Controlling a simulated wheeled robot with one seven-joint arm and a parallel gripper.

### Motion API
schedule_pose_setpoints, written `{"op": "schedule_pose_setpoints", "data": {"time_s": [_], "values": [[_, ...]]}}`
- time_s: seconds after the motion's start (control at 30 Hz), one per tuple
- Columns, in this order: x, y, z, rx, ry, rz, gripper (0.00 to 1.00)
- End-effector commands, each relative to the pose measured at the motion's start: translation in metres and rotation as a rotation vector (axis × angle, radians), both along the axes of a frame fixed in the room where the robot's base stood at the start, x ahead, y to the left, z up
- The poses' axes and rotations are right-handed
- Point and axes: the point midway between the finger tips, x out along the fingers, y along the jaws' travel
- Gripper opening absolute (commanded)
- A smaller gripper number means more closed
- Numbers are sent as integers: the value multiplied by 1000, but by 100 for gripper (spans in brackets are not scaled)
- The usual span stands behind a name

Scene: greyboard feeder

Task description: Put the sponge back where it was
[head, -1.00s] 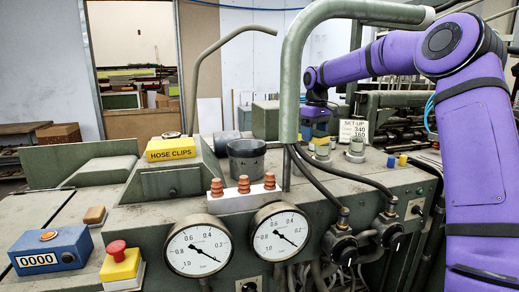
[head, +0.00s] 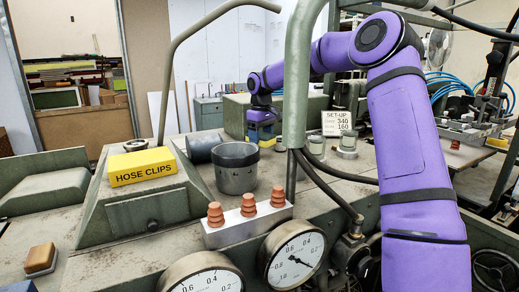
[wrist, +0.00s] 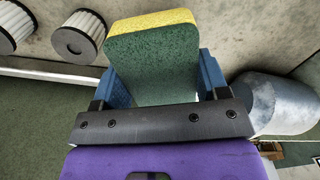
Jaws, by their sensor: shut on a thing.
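The sponge (wrist: 152,62), green with a yellow layer, is clamped between the blue fingers of my gripper (wrist: 162,82) in the wrist view. In the head view my gripper (head: 262,126) is small and far back, beyond the grey-green post, with a bit of the yellow sponge (head: 267,143) showing beneath it. It is over the back of the machine top, left of the set-up card. I cannot tell whether the sponge touches the surface below.
A dark metal cup (head: 236,170) and a lying grey cylinder (head: 202,149) are left of my gripper. The thick post (head: 297,85) stands in front. The set-up card (head: 337,122) and small jars (head: 348,143) are to the right. Pleated filters (wrist: 80,38) show in the wrist view.

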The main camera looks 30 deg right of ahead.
Motion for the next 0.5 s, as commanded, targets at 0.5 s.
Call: {"op": "schedule_pose_setpoints", "data": {"time_s": [0.5], "values": [[0,0,-46,0,-1,0,49]]}}
